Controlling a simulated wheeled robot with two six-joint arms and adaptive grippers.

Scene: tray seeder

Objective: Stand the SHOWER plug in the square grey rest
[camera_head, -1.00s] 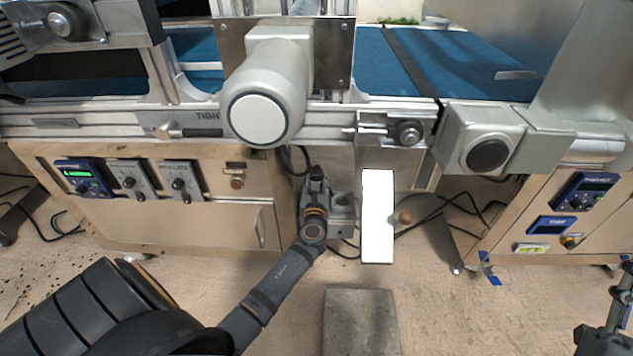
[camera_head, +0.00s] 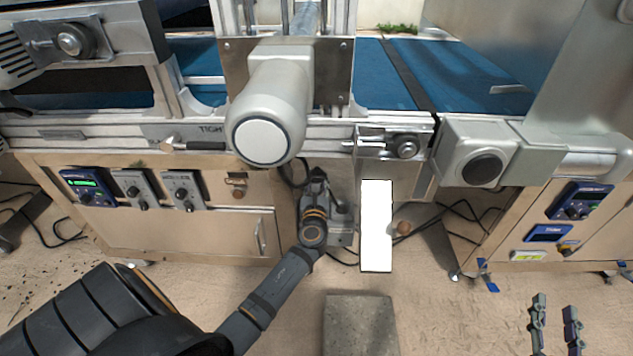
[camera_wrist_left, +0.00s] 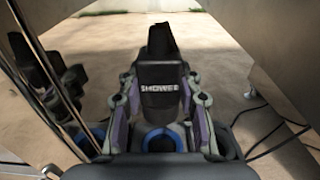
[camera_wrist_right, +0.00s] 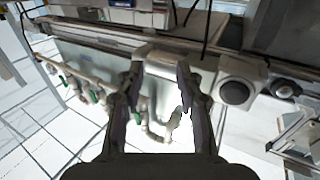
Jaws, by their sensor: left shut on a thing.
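My left gripper (camera_head: 317,180) is below the machine's front rail, between the two cabinets. In the left wrist view its fingers (camera_wrist_left: 160,95) are shut on a dark plug (camera_wrist_left: 160,76) with a white SHOWER label, which stands upright between them. In the head view the plug is hard to tell from the gripper. A grey block (camera_head: 346,240) beside the gripper, partly hidden by it, may be the square grey rest; I cannot tell for sure. My right gripper (camera_head: 555,330) is at the lower right, open and empty; its fingers (camera_wrist_right: 155,85) are spread in the right wrist view.
A large motor housing (camera_head: 268,110) overhangs from above. Dark cables (camera_head: 435,220) run to the right. A concrete block (camera_head: 361,325) is in front.

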